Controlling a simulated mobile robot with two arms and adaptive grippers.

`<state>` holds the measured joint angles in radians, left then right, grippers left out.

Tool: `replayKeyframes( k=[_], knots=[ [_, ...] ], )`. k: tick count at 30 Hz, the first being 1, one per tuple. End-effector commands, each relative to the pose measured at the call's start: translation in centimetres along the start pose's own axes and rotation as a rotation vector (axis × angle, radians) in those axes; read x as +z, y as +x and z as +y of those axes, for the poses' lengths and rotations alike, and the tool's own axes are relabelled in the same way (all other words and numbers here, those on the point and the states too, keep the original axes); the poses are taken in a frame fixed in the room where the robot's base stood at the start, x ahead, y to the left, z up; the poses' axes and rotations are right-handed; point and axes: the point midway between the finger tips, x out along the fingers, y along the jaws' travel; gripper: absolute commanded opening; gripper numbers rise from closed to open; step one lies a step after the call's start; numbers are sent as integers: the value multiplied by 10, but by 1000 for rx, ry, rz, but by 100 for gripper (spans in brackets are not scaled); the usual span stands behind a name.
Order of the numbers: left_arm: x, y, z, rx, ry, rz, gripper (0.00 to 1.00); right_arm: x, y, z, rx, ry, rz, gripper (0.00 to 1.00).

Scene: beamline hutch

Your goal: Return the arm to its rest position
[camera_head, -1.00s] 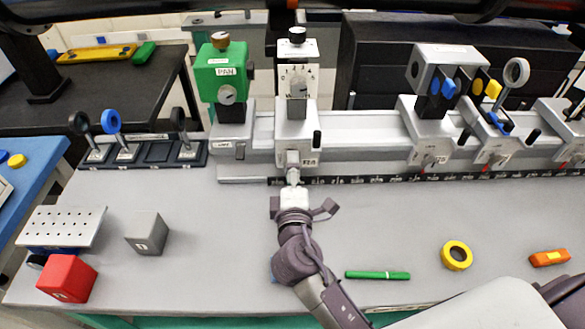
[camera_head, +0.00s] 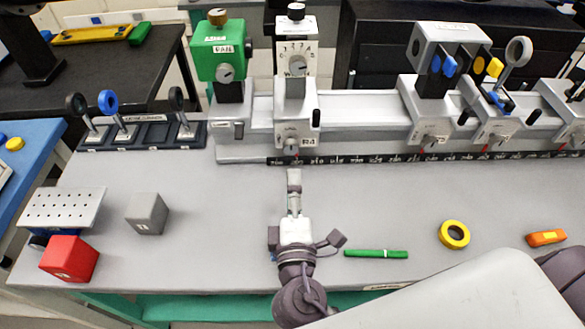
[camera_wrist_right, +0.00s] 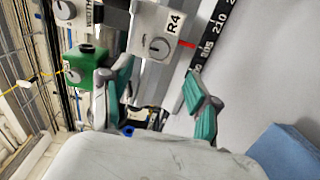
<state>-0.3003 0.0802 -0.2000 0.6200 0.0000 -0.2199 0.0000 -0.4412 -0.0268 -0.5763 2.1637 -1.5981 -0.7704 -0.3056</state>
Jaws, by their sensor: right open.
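My right gripper (camera_head: 294,182) is over the grey table, in front of the optical rail, and points away toward it. In the right wrist view its two teal-padded fingers (camera_wrist_right: 157,78) stand apart with nothing between them. The carrier marked R4 (camera_head: 297,130) on the rail lies just beyond the fingertips, with a visible gap in the head view. Its label and knob also show in the right wrist view (camera_wrist_right: 158,48). My left gripper is not in view.
The table (camera_head: 215,240) holds a red cube (camera_head: 70,259), a grey cube (camera_head: 147,214), a green pen (camera_head: 376,254), a yellow ring (camera_head: 442,235) and an orange block (camera_head: 546,238). A green box (camera_head: 215,50) stands left of the carrier. A blue object (camera_wrist_right: 287,150) shows beside my wrist.

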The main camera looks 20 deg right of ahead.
Motion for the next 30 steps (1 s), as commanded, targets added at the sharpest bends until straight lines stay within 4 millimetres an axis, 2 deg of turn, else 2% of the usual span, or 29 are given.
replayKeyframes(
  k=[6, 22, 30],
  knots=[
    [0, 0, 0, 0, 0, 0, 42, 0, -13, 0, 0, 1, -1, 61],
    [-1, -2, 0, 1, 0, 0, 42, 0, -13, 3, 1, 0, 0, 61],
    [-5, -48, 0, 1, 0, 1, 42, -1, -13, 49, 1, 0, 0, 61]
  ],
)
